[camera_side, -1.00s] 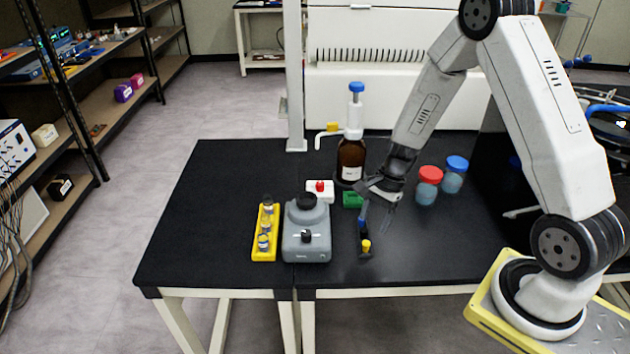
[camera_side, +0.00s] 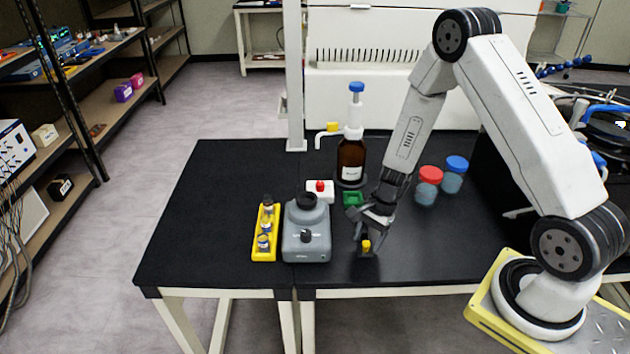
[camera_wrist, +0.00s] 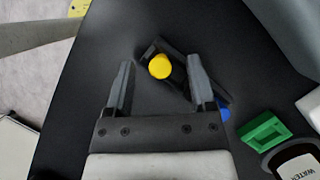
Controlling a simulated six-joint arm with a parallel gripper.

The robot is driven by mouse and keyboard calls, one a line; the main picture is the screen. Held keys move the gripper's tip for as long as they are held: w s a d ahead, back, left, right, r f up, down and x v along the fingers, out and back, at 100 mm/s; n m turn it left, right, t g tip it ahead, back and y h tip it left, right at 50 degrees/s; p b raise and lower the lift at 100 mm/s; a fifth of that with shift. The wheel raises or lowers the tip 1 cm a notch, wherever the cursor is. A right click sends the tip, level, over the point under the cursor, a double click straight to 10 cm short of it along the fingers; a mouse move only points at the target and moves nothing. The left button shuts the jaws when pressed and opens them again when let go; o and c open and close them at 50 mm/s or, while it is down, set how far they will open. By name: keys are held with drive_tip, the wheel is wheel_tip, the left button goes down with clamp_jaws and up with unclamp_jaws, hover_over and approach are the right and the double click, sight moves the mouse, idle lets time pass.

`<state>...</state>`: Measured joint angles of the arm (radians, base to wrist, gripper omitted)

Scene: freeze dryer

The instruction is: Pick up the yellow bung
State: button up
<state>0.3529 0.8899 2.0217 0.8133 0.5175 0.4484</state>
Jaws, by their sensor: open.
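The yellow bung (camera_side: 366,246) stands upright in a small dark holder near the front edge of the black table. In the wrist view the yellow bung (camera_wrist: 160,66) lies between the two fingertips of my gripper (camera_wrist: 160,74), with a gap on each side. My gripper (camera_side: 367,240) is open, pointing down at the bung in the side view. A blue bung (camera_wrist: 224,113) shows at the other end of the dark holder (camera_wrist: 215,92) in the wrist view, beside my right finger. The gripper hides most of the holder in the side view.
Left of my gripper stand a grey vortex mixer (camera_side: 306,238) and a yellow vial rack (camera_side: 265,240). Behind are a green block (camera_side: 353,199), a red-buttoned white box (camera_side: 319,191) and a brown bottle (camera_side: 351,160). Red-capped (camera_side: 429,185) and blue-capped (camera_side: 455,175) jars stand to the right.

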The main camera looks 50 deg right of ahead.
drive_tip(key=shift+a+f, duration=0.1)
drive_tip(key=shift+f, duration=0.15)
idle(0.3)
clamp_jaws()
